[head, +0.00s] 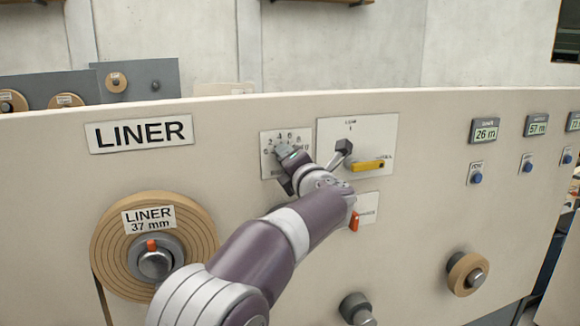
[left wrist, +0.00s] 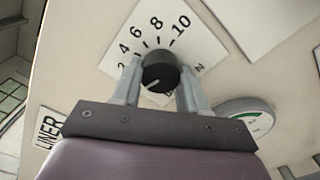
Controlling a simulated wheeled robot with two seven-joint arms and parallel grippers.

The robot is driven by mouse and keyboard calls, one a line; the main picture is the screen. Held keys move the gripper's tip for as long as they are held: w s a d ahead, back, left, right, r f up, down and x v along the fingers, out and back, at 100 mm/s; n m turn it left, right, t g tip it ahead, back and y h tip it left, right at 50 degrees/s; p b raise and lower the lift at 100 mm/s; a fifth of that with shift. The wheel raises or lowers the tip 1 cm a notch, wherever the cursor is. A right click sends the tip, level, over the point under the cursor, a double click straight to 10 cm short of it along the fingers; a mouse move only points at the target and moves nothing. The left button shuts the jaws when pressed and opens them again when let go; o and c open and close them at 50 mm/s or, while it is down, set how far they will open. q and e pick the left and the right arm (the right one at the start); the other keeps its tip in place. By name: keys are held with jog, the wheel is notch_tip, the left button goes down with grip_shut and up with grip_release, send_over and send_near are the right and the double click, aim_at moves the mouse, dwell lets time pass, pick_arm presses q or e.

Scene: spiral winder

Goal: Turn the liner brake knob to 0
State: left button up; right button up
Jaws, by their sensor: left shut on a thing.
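The liner brake knob is a round black knob (left wrist: 160,72) on a white dial plate (left wrist: 205,50) with numbers from 2 up to 10 readable. My right gripper is not in view.
Right of the dial is a plate with a dark lever (head: 342,151) and a yellow handle (head: 368,165). A red handle (head: 354,221) sits below, close to my left arm. The liner roll (head: 110,250) is at lower left. A round gauge (left wrist: 245,118) is near the gripper.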

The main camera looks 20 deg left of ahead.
pick_arm(q)
jog(key=shift+f, duration=0.35)
jog(key=o, duration=1.1)
jog(key=shift+c, duration=0.2)
jog(key=shift+s+a+r, duration=0.1)
jog(key=shift+s+r, duration=0.05)
jog(key=b+v, duration=0.2)
jog(key=v, duration=1)
jog(key=shift+s+d+b, duration=0.2)
jog(key=shift+s+b, duration=0.05)
jog(key=shift+b, duration=0.05)
